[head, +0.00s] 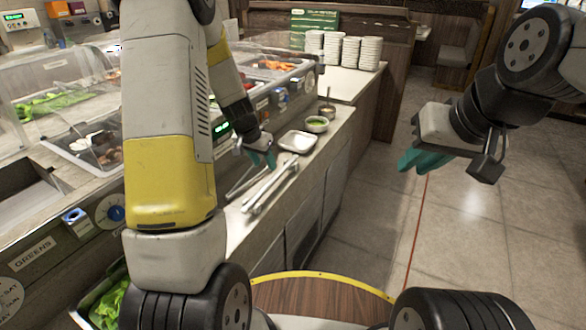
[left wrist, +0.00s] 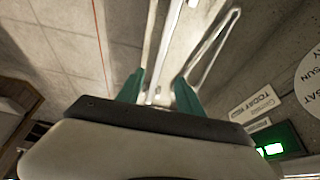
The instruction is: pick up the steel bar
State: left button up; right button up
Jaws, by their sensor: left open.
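The steel bar (head: 272,186) looks long and bright and lies lengthwise on the counter ledge. In the left wrist view the bar (left wrist: 165,55) runs up the picture, its near end seen between my fingers. My left gripper (head: 262,158) is open, with teal fingers, at the bar's far end in the head view. In the left wrist view my left gripper (left wrist: 158,92) has its fingers on either side of the bar's line; I cannot tell whether they touch it. My right gripper (head: 422,160) hangs over the floor, away from the counter; its finger gap is unclear.
Thin V-shaped tongs (head: 243,183) lie left of the bar; they also show in the left wrist view (left wrist: 212,45). A white square dish (head: 298,141) and a small bowl (head: 317,124) stand beyond. Plate stacks (head: 361,53) stand farther back. Floor (head: 380,200) is clear right of the counter.

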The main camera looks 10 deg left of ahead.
aim_at(272, 179)
pick_arm(q)
jog(key=x, duration=0.9)
jog(key=shift+w+d+f, duration=0.1)
jog(key=shift+f, duration=0.05)
jog(key=shift+c, duration=0.4)
grip_shut()
dwell(0.8)
